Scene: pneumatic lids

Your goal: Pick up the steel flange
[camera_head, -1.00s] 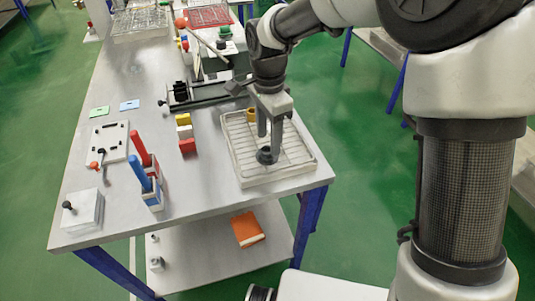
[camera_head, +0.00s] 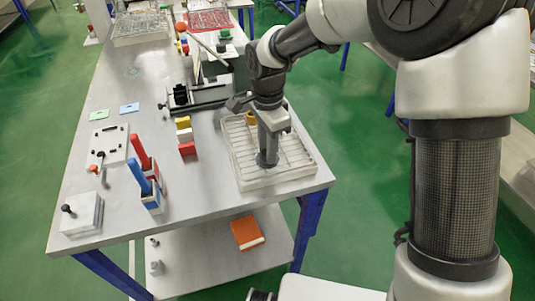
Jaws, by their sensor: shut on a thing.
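The steel flange (camera_head: 266,159) is a small dark grey round piece in the clear tray (camera_head: 262,183) at the table's front right corner. My gripper (camera_head: 267,150) points straight down over the tray and is shut on the flange. The fingers hide part of the flange. I cannot tell whether the flange still touches the tray floor. A yellow-brown round piece (camera_head: 251,119) stands at the back of the same tray, behind my gripper.
Left of the tray are yellow, white and red blocks (camera_head: 185,136). Blue and red handled pieces (camera_head: 150,184) stand farther left, near a white plate (camera_head: 108,145). A dark fixture (camera_head: 200,95) lies behind. The table's middle front is clear.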

